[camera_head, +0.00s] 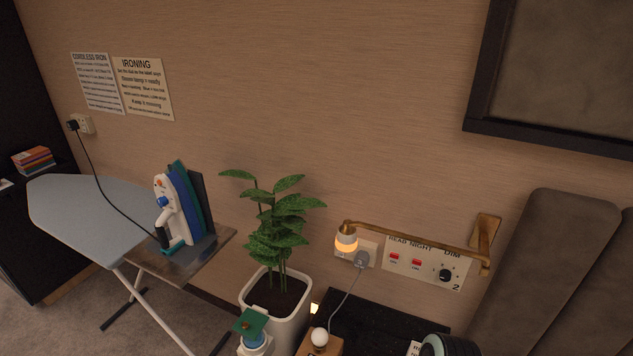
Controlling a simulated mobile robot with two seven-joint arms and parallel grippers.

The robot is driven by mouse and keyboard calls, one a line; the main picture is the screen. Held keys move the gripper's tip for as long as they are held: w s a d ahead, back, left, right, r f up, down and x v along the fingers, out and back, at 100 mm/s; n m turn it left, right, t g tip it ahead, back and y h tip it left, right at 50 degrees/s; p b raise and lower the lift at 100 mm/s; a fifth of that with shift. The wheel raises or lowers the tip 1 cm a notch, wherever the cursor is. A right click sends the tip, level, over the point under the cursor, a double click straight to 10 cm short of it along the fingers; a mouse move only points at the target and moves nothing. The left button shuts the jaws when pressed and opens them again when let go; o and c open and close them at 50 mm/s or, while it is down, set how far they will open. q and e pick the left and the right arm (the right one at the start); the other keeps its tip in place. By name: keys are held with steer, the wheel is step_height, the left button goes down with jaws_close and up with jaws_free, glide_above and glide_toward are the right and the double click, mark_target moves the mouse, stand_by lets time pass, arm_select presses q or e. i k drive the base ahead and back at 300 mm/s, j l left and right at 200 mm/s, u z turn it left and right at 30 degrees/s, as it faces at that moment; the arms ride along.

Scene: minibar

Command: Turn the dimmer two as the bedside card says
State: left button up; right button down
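The dimmer is a black round knob (445,275) on a pale wall panel (424,279), under the word DIM. A large 2 is printed at its lower right, and small marks surround the knob. The knob's exact pointing direction is too small to tell. The panel also has two red switches under READ and NIGHT. A white card (413,348) with dark lettering is partly cut off at the bottom edge, and its text cannot be read. I cannot tell whether it is the bedside card. Neither gripper is in view.
A brass wall lamp (410,239) reaches across just above the panel, its shade (346,244) lit. A grey plug (361,259) sits left of the panel. A potted plant (277,230) stands left of the dark bedside top (375,328). An ironing board (90,215) is farther left.

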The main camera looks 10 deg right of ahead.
mark_target(445, 275)
steer(key=z, duration=1.35)
